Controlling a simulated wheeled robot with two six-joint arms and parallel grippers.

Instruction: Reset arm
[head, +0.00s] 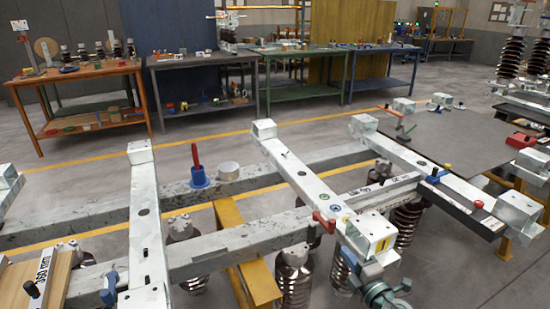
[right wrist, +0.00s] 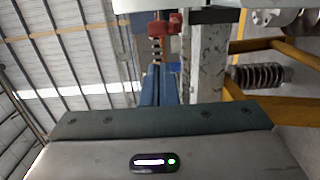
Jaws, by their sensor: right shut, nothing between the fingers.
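My right gripper (head: 384,292) shows at the bottom edge of the head view, right of centre. It is close to the near end of a pale metal crossbar (head: 300,172) and its box-shaped end block (head: 370,236). It is shut and holds nothing. Its lower part is cut off by the picture edge, and I cannot tell whether it touches the frame. My left gripper is not in view. The right wrist view is turned on its side and shows a grey-green block (right wrist: 165,120) with a small lit display, and no clear fingertips.
Long steel beams (head: 240,248) with ribbed insulators (head: 295,278) below fill the front. Workbenches (head: 75,72) stand behind open floor.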

